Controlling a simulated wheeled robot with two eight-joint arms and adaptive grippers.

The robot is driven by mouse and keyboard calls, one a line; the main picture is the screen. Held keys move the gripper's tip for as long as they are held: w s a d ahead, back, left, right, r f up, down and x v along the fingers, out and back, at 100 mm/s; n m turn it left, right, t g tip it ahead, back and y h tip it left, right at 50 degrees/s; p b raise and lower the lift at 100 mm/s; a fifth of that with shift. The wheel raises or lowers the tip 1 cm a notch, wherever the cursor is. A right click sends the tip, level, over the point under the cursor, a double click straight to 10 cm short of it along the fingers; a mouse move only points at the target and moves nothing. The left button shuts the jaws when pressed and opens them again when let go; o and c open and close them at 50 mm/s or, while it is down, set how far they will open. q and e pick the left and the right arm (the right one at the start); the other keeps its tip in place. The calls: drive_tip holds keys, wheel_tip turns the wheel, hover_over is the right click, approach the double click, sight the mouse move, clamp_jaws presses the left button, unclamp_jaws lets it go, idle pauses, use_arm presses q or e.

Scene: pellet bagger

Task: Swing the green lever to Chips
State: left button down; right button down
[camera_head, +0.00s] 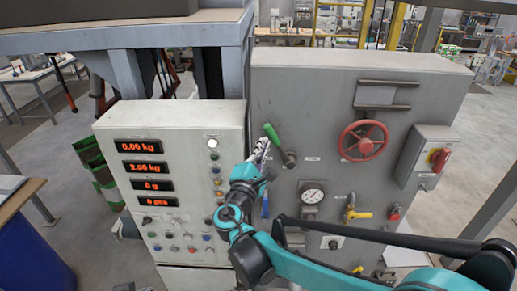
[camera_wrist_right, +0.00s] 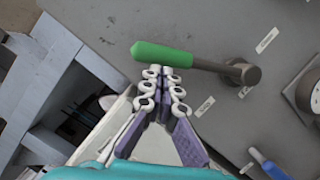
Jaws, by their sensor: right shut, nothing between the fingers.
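The green lever (camera_head: 273,136) sits on the grey panel, its handle pointing up and left from a dark pivot. In the right wrist view the green handle (camera_wrist_right: 160,54) lies across the picture, with its pivot hub to the right. My right gripper (camera_head: 263,147) is shut and empty, just left of and below the handle. In the right wrist view its closed fingertips (camera_wrist_right: 163,74) are right beside the handle's lower edge; I cannot tell if they touch. Small white labels surround the pivot, but their text is too small to read. My left gripper is not in view.
A red handwheel (camera_head: 363,140), a pressure gauge (camera_head: 312,196), a yellow valve handle (camera_head: 358,214) and a red rotary switch (camera_head: 440,158) are on the same panel. A blue handle (camera_head: 265,205) hangs below the lever. A display cabinet (camera_head: 180,128) stands at left.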

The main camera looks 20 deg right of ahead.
sight(274, 139)
idle(0.3)
drive_tip(key=shift+s+d+r+m+p, duration=0.1)
drive_tip(key=shift+d+r+m+p, duration=0.2)
drive_tip(key=shift+m, duration=0.2)
drive_tip(key=shift+s+d+r+m+g, duration=0.1)
drive_tip(key=shift+d+r+m+g, duration=0.15)
drive_tip(key=shift+m+g, duration=0.05)
drive_tip(key=shift+s+d+r+m+g+p, duration=0.15)
drive_tip(key=shift+d+r+m+p, duration=0.15)
drive_tip(key=shift+d+m+p, duration=0.2)
drive_tip(key=shift+s+d+r+m+g+p, duration=0.1)
drive_tip(key=shift+d+r+m+g+p, duration=0.05)
drive_tip(key=shift+d+r+m+p, duration=0.3)
drive_tip(key=s+d+m+g+y+p, duration=0.1)
drive_tip(key=d+m+p, duration=0.3)
drive_tip(key=d+m, duration=0.4)
drive_tip(key=shift+s+d+g+y, duration=0.4)
drive_tip(key=shift+s+d+y, duration=0.25)
drive_tip(key=shift+s, duration=0.25)
drive_tip(key=shift+r+m, duration=0.1)
drive_tip(key=shift+m, duration=0.15)
drive_tip(key=v, duration=1.2)
